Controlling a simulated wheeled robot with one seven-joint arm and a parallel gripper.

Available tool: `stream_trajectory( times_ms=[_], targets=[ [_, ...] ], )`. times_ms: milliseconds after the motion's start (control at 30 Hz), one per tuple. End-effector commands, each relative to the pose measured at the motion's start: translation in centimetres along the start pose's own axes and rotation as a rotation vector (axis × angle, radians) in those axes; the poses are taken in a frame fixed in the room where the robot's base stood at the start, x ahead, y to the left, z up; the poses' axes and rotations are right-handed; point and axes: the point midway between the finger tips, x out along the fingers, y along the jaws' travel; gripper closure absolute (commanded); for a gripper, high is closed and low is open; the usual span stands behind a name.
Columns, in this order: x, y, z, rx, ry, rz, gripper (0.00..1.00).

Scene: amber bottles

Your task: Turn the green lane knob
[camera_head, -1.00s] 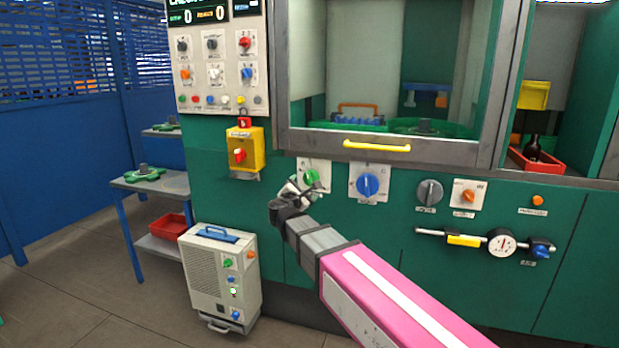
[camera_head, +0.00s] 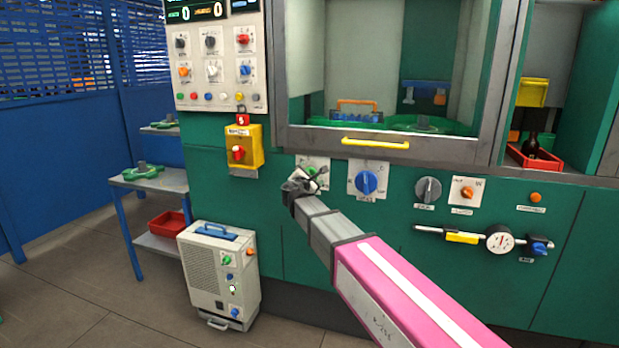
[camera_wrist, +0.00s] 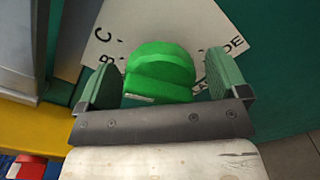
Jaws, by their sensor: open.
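The green lane knob (camera_head: 310,171) sits on a white plate on the green machine front, below the yellow-handled window, partly hidden by my gripper (camera_head: 307,183) in the head view. In the wrist view the green knob (camera_wrist: 160,72) lies between the two green-padded fingers of my gripper (camera_wrist: 162,82). The fingers are open, one on each side, with a gap at the left and at the right. The white plate (camera_wrist: 200,30) shows printed letters around the knob; some are hidden by the knob and fingers.
A blue knob (camera_head: 366,182) on its own plate is just right of the green one. A yellow box with a red knob (camera_head: 243,150) juts out to the left. The window's yellow handle (camera_head: 376,143) is above. A grey cabinet (camera_head: 217,275) stands on the floor at lower left.

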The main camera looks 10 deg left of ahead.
Motion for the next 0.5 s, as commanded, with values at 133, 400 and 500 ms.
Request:
stream_trajectory(
  times_ms=[133, 400, 500],
  targets=[
    [-0.02, -0.01, 0.01, 0.0, 0.0, 0.0, 0.08],
    [-0.03, -0.01, 0.01, 0.0, 0.0, 0.0, 0.57],
    [-0.03, -0.02, 0.01, -0.003, 0.0, 0.0, 0.57]
  ],
)
